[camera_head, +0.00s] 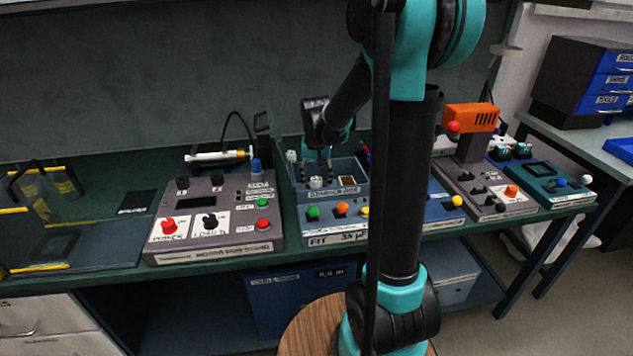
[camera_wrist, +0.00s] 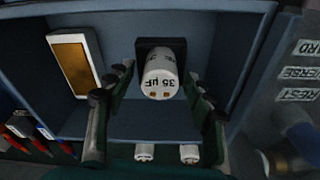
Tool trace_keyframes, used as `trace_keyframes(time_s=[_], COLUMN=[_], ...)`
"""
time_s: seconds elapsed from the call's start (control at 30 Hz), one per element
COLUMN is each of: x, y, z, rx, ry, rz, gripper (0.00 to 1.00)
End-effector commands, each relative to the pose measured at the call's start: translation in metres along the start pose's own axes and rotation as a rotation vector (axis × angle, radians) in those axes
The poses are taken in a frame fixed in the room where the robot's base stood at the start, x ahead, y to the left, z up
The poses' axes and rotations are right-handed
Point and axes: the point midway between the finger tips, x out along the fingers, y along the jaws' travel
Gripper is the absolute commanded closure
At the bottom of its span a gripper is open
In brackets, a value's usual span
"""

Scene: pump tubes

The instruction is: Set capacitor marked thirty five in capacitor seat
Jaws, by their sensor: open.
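A white capacitor (camera_wrist: 162,74) marked "35 µF" stands at a black square seat (camera_wrist: 178,43) inside a blue-grey bay in the wrist view. Its base is hidden, so I cannot tell how deep it sits. My gripper (camera_wrist: 158,80) is open, with one dark finger on each side of the capacitor and visible gaps between. In the head view, my gripper (camera_head: 323,162) reaches down into the blue box (camera_head: 301,197), and the capacitor shows as a small white piece (camera_head: 316,182) below it.
Two more white capacitors (camera_wrist: 144,152) (camera_wrist: 189,153) stand outside the bay wall. A gold-faced panel (camera_wrist: 74,62) lies left of the seat. A grey control box (camera_head: 210,220) stands left of the blue box, and an orange-topped device (camera_head: 470,118) stands right. Bay walls lie close around the fingers.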

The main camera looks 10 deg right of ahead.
Motion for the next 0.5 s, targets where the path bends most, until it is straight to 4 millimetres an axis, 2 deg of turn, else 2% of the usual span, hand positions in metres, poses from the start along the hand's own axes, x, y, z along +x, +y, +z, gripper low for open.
trace_keyframes(time_s=[0.17,0.5], x=[-0.024,-0.090], y=[0.000,0.000], z=[0.001,0.001], rx=[0.000,-0.001], ry=[0.000,0.000], rz=[0.000,0.000], gripper=[0.46,0.46])
